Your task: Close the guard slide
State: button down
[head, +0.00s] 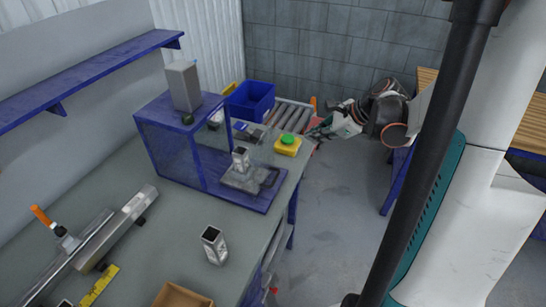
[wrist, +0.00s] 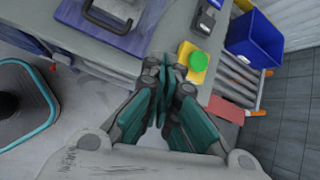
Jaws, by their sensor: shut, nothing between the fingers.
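A blue-framed guard housing (head: 172,150) with see-through side panels stands on the grey bench in the head view. Its right part is open above a blue base plate (head: 246,199), which also shows at the top of the wrist view (wrist: 85,25). A grey fixture (head: 240,180) with a short metal tube (head: 240,158) sits on that plate. A dark handle (wrist: 112,18) shows there in the wrist view. My gripper (head: 319,132) is just beyond the bench's right edge, near the yellow box. Its fingers are together and empty in the wrist view (wrist: 173,66), apart from the housing.
A yellow box with a green button (head: 288,145) is close to my gripper, also in the wrist view (wrist: 193,66). A blue bin (head: 250,99) and rollers (head: 291,116) are behind. A metal tube (head: 214,245) stands upright on the front bench. The floor right of the bench is clear.

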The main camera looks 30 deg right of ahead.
jog(key=s+a+f+m+y, duration=0.1)
jog(key=s+m, duration=0.2)
jog(key=s, duration=0.1)
jog(key=b, duration=0.3)
send_near(271, 160)
notch_tip(271, 160, down, 4)
jog(key=d, duration=0.1)
jog(key=shift+w+a+r+y+b, duration=0.15)
jog(key=shift+w+a+y+b, duration=0.35)
jog(key=shift+w+a, duration=0.85)
jog(key=shift+w, duration=0.1)
jog(key=w+a, duration=0.3)
jog(key=w, duration=0.1)
jog(key=w+a, duration=0.3)
jog(key=w, duration=0.1)
jog(key=w+a, duration=0.4)
jog(key=w, duration=0.1)
jog(key=shift+a+b, duration=0.1)
jog(key=shift+b, duration=0.3)
jog(key=shift+w+a+r, duration=0.1)
